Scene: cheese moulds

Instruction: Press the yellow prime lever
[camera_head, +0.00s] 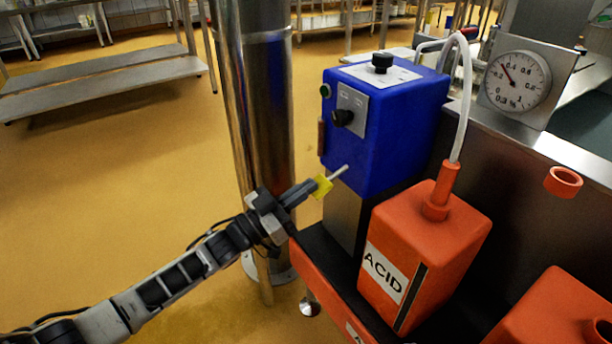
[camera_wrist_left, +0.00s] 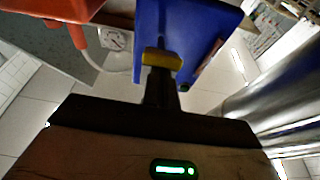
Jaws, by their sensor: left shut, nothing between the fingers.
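The yellow prime lever (camera_head: 321,186) is a small yellow piece on a pale rod that sticks out from the lower front of the blue pump box (camera_head: 395,135). It also shows in the left wrist view as a yellow block (camera_wrist_left: 162,60) just past the fingertips, against the blue box. My left gripper (camera_head: 309,188) is shut and empty, with its tips right at the lever's near side. I cannot tell whether they touch it. The fingers also show in the wrist view (camera_wrist_left: 160,85), overlapping the lower edge of the yellow block. My right gripper is not in view.
A red ACID canister (camera_head: 430,245) with a white hose stands right of the pump. A steel column (camera_head: 262,110) rises just behind my left arm. A round gauge (camera_head: 517,81) is at the upper right. Open floor lies left.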

